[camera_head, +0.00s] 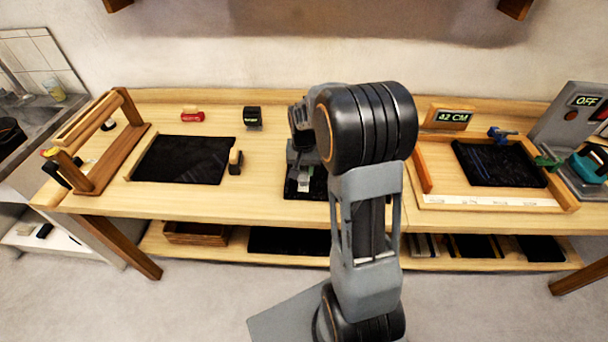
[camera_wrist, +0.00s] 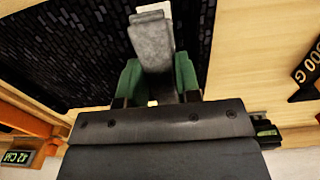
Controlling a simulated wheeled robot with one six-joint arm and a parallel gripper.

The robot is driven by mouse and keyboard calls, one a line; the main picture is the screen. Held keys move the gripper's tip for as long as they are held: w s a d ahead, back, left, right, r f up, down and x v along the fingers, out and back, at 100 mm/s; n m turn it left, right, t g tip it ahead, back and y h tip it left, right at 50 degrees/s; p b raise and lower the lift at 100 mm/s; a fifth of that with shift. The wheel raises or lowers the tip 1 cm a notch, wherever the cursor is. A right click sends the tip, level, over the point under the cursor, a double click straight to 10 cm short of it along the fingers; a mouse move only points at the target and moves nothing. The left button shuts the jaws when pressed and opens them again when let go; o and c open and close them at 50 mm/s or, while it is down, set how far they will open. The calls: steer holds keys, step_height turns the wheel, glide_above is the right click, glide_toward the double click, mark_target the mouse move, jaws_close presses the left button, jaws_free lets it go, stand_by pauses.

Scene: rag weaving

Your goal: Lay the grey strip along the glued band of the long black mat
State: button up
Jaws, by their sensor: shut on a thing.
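My gripper (camera_wrist: 158,78), with green finger pads, is shut on a grey strip (camera_wrist: 152,45). The strip sticks out from between the pads over a black mat (camera_wrist: 85,45) with a woven texture. A small pale patch shows at the strip's far end. In the head view my gripper (camera_head: 302,172) is low over the middle black mat (camera_head: 318,192), mostly behind my arm. I cannot tell whether the strip touches the mat. Two more black mats show, one at left (camera_head: 183,160) and one in the right tray (camera_head: 498,163). I cannot make out a glued band.
A wooden frame with a bar (camera_head: 112,165) stands at the left end. A small dark upright tool (camera_head: 235,162) stands left of my gripper. A red item (camera_head: 192,116), a dark display (camera_head: 252,116) and the 42 CM display (camera_head: 447,117) are at the back. Bare tabletop lies between them.

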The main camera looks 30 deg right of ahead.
mark_target(304, 169)
steer(key=shift+f, duration=1.5)
steer(key=shift+f, duration=0.15)
steer(key=o, duration=0.6)
step_height(304, 169, up, 12)
steer(key=shift+f+p, duration=0.1)
steer(key=shift+p, duration=0.25)
steer(key=s+a+n+t, duration=0.1)
steer(key=s+a+n, duration=0.1)
steer(key=s, duration=0.3)
steer(key=s+a+r+n+t, duration=0.1)
steer(key=s+a+n, duration=0.1)
steer(key=s+a, duration=0.2)
steer(key=s+a+r+n+t, duration=0.1)
steer(key=s+a+n, duration=0.1)
steer(key=s, duration=0.5)
steer(key=shift+a, duration=0.85)
